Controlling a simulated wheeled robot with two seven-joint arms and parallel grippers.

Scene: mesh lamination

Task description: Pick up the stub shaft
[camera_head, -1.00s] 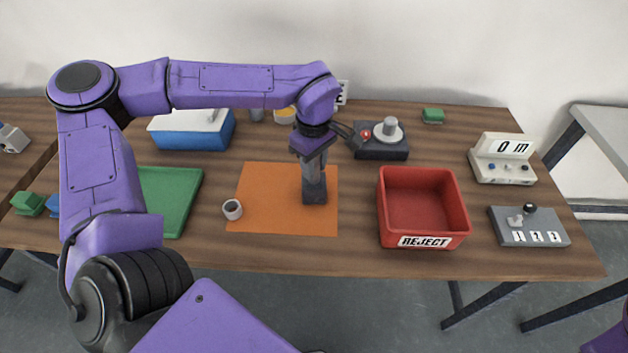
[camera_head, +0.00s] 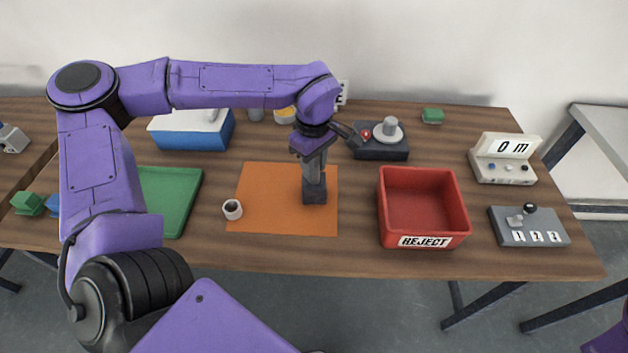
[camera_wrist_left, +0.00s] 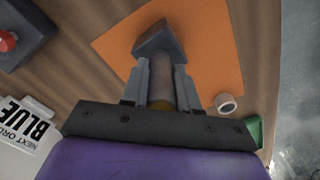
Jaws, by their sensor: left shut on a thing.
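My left gripper (camera_head: 315,180) points down over the orange mat (camera_head: 270,200). It is shut on the stub shaft, a grey cylinder (camera_wrist_left: 160,82) that shows between the two fingers in the left wrist view. A dark grey square block (camera_head: 314,191) sits at the far end of the shaft, over the right part of the mat. I cannot tell whether the block is part of the shaft or a holder, or whether it touches the mat. The fingers hide most of the shaft in the head view. My right gripper is out of view.
A small white ring (camera_head: 232,209) stands on the mat's left side. A red REJECT bin (camera_head: 423,205) stands right of the mat and a green tray (camera_head: 172,200) left of it. A dark device with a red button (camera_head: 381,150) and a blue box (camera_head: 192,131) are behind.

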